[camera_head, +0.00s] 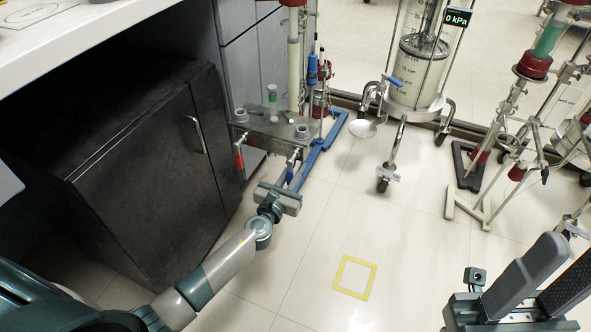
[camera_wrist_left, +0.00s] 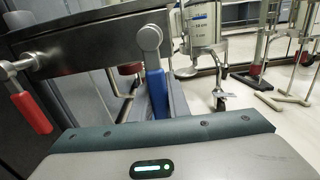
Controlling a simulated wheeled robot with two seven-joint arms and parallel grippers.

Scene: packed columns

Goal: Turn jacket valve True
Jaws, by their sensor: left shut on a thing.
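The valve with the blue handle (camera_wrist_left: 157,92) hangs below a metal box (camera_wrist_left: 90,45) in the left wrist view, its handle pointing down. In the head view the blue handle (camera_head: 290,171) shows just above my left gripper (camera_head: 279,192). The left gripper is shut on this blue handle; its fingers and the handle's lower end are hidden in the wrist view. A second valve with a red handle (camera_head: 239,159) is to the left; it also shows in the wrist view (camera_wrist_left: 30,111), tilted. My right gripper (camera_head: 555,270) is at the lower right, open and empty, away from the valves.
A black cabinet (camera_head: 135,170) stands close on the left under a white counter (camera_head: 80,35). A blue stand base (camera_head: 325,140) lies behind the valves. A wheeled glass column (camera_head: 415,75) and other stands (camera_head: 480,170) are to the right. The floor around the yellow square (camera_head: 354,277) is clear.

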